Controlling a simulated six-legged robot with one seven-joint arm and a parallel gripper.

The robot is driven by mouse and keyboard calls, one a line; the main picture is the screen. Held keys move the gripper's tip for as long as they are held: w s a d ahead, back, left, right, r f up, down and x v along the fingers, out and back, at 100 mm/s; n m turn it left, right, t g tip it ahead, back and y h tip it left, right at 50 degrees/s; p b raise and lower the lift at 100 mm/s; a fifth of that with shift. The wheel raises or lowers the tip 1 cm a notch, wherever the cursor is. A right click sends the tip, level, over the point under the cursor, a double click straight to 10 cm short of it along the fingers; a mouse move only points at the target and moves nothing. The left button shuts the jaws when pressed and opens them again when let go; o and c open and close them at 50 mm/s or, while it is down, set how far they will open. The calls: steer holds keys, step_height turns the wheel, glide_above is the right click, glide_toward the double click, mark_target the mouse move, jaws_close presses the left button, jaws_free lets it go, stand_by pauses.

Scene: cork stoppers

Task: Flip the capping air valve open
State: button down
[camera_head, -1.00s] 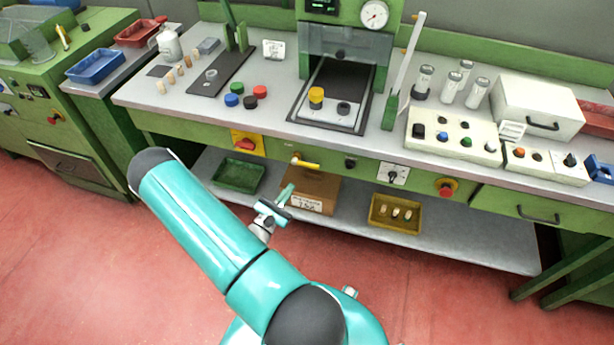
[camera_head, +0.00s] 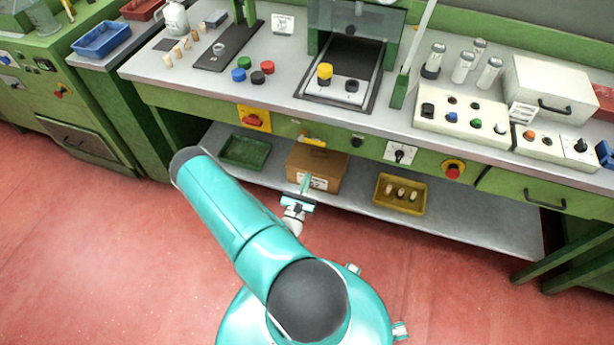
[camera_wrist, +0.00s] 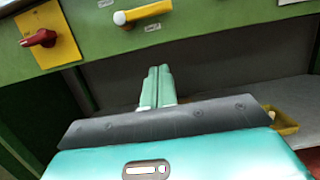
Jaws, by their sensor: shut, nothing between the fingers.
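The valve on the green front panel has a yellow lever (camera_head: 312,141) lying nearly level, pointing right from a pale round pivot at its left end. The lever (camera_wrist: 148,11) also shows at the top of the wrist view, with a small label below it too small to read. My gripper (camera_head: 305,182) is in front of the bench, below the valve. In the wrist view my gripper (camera_wrist: 157,72) has its two pale green fingers together and empty. The fingertips are apart from the lever, below it.
A red rotary switch on a yellow plate (camera_head: 254,119) is left of the valve. A black knob (camera_head: 357,140) is to its right. Below, the shelf holds a green tray (camera_head: 245,151), a cardboard box (camera_head: 318,165) and a yellow tray (camera_head: 400,209). Open floor lies in front.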

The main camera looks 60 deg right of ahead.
mark_target(312, 141)
steer(key=shift+w+d+r, duration=0.2)
steer(key=shift+d+r, duration=0.8)
steer(key=shift+d, duration=0.25)
steer(key=shift+w+d+r, duration=0.2)
steer(key=shift+d+r, duration=0.75)
steer(key=shift+d, duration=0.25)
steer(key=shift+w+d+r, duration=0.2)
steer(key=shift+d+r, duration=0.8)
steer(key=shift+d, duration=0.25)
